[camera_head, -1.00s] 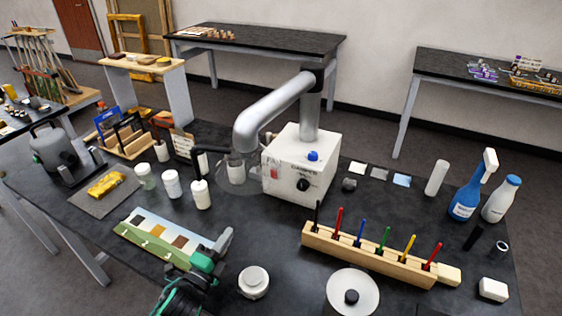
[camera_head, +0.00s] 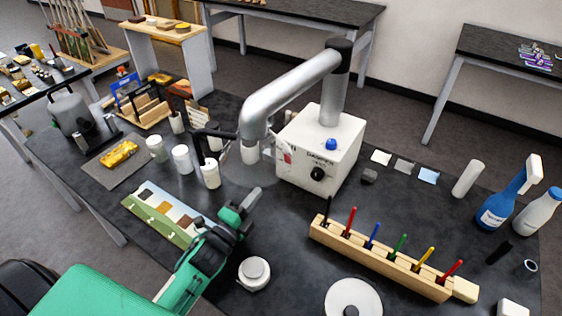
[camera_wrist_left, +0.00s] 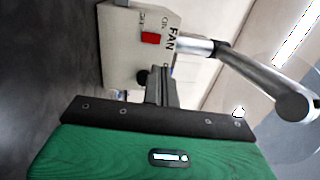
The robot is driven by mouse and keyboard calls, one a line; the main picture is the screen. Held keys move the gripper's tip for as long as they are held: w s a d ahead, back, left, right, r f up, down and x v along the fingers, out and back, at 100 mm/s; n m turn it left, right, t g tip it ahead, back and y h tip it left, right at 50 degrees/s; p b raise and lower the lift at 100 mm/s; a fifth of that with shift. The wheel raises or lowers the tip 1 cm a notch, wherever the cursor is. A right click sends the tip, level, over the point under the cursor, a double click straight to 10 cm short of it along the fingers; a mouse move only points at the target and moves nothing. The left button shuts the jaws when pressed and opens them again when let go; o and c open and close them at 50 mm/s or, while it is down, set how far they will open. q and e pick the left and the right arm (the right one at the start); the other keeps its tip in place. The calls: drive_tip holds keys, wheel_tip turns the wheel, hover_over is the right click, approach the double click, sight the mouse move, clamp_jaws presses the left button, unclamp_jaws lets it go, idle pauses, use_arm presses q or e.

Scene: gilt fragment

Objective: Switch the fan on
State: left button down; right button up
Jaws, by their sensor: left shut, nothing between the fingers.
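The fan unit is a white box (camera_head: 328,165) with a blue knob on top, a black dial on its front and a thick grey duct (camera_head: 290,92) rising from it and bending left. My right gripper is out of view.
A wooden rack (camera_head: 375,257) of coloured tools stands to the right of my left gripper. White bottles (camera_head: 210,174) stand left of the box. A white jar (camera_head: 254,272) and a round white dish (camera_head: 353,300) are near the front. A colour board (camera_head: 160,213) lies left.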

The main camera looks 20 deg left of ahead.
use_arm(q)
drive_tip(key=p+x, duration=0.4)
drive_tip(key=x, duration=0.9)
drive_tip(key=shift+w, duration=0.1)
drive_tip(key=shift+w+r+g+p, duration=0.2)
drive_tip(key=shift+g+p, duration=0.1)
drive_tip(key=shift+p, duration=0.5)
drive_tip(key=shift+f, duration=0.1)
